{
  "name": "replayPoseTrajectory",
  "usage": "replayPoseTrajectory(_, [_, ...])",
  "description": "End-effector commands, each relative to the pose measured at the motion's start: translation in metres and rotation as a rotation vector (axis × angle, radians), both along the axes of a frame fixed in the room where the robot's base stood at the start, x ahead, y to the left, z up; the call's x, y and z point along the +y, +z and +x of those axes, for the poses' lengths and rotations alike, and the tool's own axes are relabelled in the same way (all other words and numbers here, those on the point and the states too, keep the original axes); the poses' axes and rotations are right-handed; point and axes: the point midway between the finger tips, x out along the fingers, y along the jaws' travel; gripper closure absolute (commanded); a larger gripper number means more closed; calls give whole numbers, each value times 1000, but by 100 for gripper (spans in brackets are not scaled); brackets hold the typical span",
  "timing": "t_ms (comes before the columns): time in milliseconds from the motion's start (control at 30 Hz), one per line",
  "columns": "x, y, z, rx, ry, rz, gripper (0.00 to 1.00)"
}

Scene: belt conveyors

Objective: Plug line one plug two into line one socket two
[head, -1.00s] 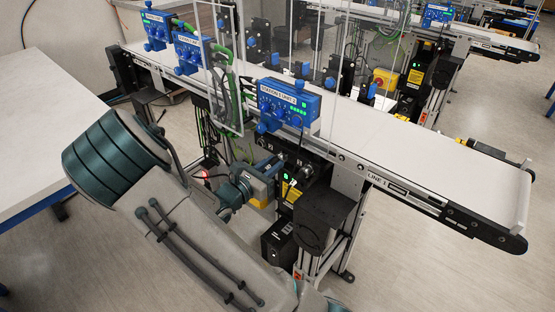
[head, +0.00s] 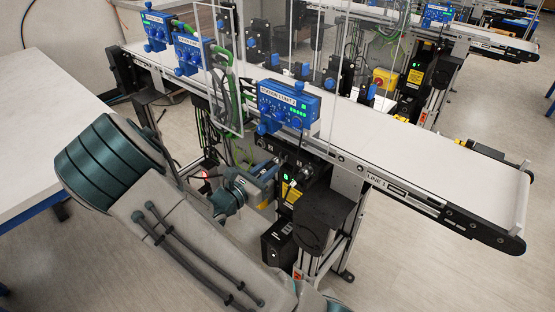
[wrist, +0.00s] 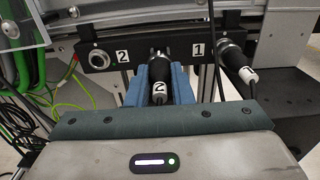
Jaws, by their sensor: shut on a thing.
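In the wrist view, my gripper (wrist: 163,76) has its blue fingers shut on a black plug with a white "2" label (wrist: 159,92). The plug's front end points at a black socket panel (wrist: 135,54), between its "2" and "1" labels. I cannot tell whether it touches the panel. Socket two (wrist: 98,60), a round metal ring beside the "2" label, is left of the held plug and empty. Plug one (wrist: 234,60) sits in the panel at the right, beside the "1" label. In the head view my gripper (head: 267,172) is under the near conveyor; the plug is too small to make out.
The line 1 conveyor (head: 410,150) runs above. A blue station unit (head: 289,103) hangs on its side. A black box (wrist: 285,95) stands right of the panel. Green cables (wrist: 20,125) hang at the left. A white table (head: 60,120) stands left of my arm.

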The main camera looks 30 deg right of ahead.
Motion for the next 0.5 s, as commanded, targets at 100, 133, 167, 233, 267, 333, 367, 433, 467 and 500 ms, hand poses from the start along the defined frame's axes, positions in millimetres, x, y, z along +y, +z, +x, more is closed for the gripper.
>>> replayPoseTrajectory(100, [6, 1, -2, 1, 0, 0, 100])
replayPoseTrajectory(133, [7, 1, -3, 1, 0, 0, 100])
replayPoseTrajectory(167, [8, 1, -3, 1, 0, 0, 100])
replayPoseTrajectory(233, [12, 1, -4, 1, 0, 0, 100])
replayPoseTrajectory(267, [13, 0, -5, 1, 0, 0, 100])
replayPoseTrajectory(333, [17, 0, -6, 1, 0, 0, 100])
replayPoseTrajectory(367, [18, 0, -7, 1, 1, 0, 100])
replayPoseTrajectory(433, [21, 1, -8, 1, 1, 0, 100])
replayPoseTrajectory(467, [23, 1, -8, 1, 1, 0, 100])
replayPoseTrajectory(500, [24, 0, -9, 1, 0, 0, 100])
